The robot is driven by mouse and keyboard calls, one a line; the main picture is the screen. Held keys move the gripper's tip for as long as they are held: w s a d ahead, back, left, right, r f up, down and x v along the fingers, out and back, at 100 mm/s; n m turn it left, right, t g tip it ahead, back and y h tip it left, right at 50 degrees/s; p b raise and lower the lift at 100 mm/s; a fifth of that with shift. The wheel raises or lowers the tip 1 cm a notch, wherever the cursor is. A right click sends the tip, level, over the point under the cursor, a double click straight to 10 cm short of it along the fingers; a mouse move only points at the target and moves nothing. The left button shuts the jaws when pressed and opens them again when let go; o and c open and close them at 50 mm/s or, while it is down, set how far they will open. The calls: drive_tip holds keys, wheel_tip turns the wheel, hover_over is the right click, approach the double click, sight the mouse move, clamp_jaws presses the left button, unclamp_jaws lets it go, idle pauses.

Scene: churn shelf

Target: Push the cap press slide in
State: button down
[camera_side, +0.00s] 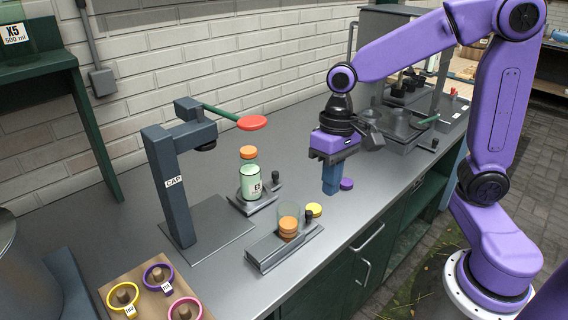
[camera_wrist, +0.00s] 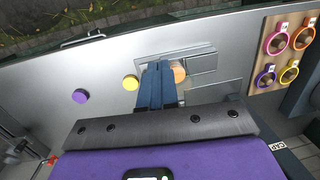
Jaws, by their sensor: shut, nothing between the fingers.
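The cap press (camera_side: 170,185) is a dark blue-grey column marked CAP, with a green lever ending in a red pad (camera_side: 252,123). My gripper (camera_side: 330,190) is shut and empty, pointing down over the bench to the right of the slide. In the wrist view its blue fingers (camera_wrist: 158,66) are together; the bottle is not visible there.
A grey rail fixture (camera_side: 275,255) with a clear tube of orange caps (camera_side: 288,226) stands in front. A yellow cap (camera_side: 314,209) and purple cap (camera_side: 347,184) lie near my gripper. A wooden board (camera_side: 120,272) with coloured rings is at front left.

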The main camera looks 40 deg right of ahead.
sight(250, 181)
drive_tip(key=w+d+f+m+t+y, duration=0.1)
drive_tip(key=w+d+f+m+y, duration=0.1)
drive_tip(key=w+d+m, duration=0.9)
drive_tip(key=w+d+f+m+y, duration=0.1)
drive_tip(key=w+d+f+m, duration=0.1)
drive_tip(key=w+d+m, duration=0.9)
drive_tip(key=w+a+f, duration=0.1)
drive_tip(key=a+f, duration=0.1)
drive_tip(key=f, duration=0.1)
drive_tip(key=a+f+n, duration=0.1)
drive_tip(key=a+f, duration=0.1)
drive_tip(key=f, duration=0.1)
drive_tip(key=w+a+f+n, duration=0.1)
drive_tip(key=a+f, duration=0.1)
drive_tip(key=f, duration=0.1)
drive_tip(key=shift+w, duration=0.35)
drive_tip(key=a, duration=0.3)
drive_tip(key=shift+w+f, duration=0.25)
drive_tip(key=shift+w, duration=0.05)
drive_tip(key=shift+w+a, duration=0.1)
drive_tip(key=shift+a, duration=0.45)
drive_tip(key=shift+a, duration=0.1)
drive_tip(key=a, duration=1.2)
drive_tip(key=shift+a, duration=0.3)
